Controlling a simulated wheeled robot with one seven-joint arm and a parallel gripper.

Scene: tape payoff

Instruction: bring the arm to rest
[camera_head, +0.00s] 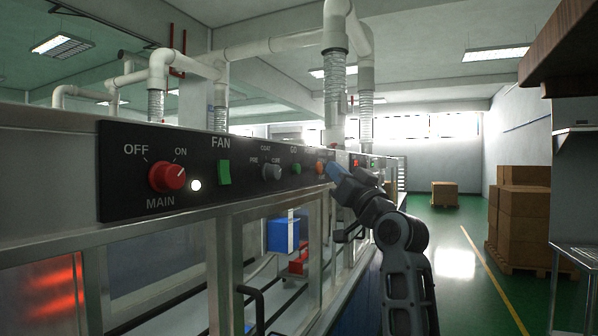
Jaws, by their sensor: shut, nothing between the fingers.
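My gripper (335,174) is in the middle of the head view, at the end of my dark grey arm, which rises from the lower right.
The panel has a red MAIN knob (167,177), a lit white lamp (196,185), a green FAN switch (224,173), a grey COAT knob (272,172) and a green GO button (297,169). Stacked boxes (523,215) stand right. Green floor (455,265) is open between.

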